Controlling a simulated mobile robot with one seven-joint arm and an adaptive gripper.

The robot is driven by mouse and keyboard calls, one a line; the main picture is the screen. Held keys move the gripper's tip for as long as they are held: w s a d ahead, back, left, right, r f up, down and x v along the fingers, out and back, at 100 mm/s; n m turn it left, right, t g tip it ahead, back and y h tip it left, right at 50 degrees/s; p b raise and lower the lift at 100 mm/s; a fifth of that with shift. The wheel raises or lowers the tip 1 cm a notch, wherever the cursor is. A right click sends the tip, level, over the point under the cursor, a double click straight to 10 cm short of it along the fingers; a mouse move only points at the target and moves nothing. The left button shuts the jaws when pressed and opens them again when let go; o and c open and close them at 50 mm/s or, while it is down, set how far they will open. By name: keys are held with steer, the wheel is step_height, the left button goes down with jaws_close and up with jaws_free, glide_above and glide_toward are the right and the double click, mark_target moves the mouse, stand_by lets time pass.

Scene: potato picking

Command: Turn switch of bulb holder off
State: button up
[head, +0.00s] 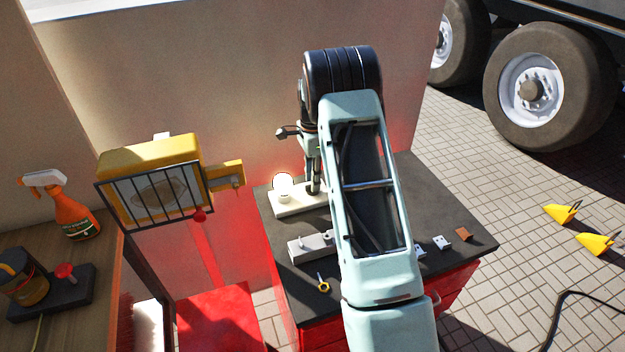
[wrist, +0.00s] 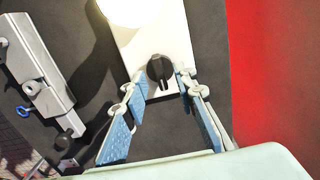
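The bulb holder is a white rectangular base (head: 298,203) on the dark bench top; it also shows in the wrist view (wrist: 178,45). Its bulb (head: 284,187) glows, and its bright edge shows at the top of the wrist view (wrist: 132,8). The switch is a black rotary knob (wrist: 160,72) near the base's near end in the wrist view; my arm hides it in the head view. My gripper (wrist: 161,88) is open, with its blue-padded fingers on either side of the knob. A small gap seems to remain on each side; contact is not clear.
A grey metal vise-like device (wrist: 42,90) lies left of the base in the wrist view. A yellow-handled key (head: 323,284) lies near the bench's front. Small blocks (head: 442,242) sit at the right. A yellow caged work lamp (head: 155,185) stands left of the bench, by the wall.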

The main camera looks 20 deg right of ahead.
steer(key=shift+f, duration=0.65)
jaws_close()
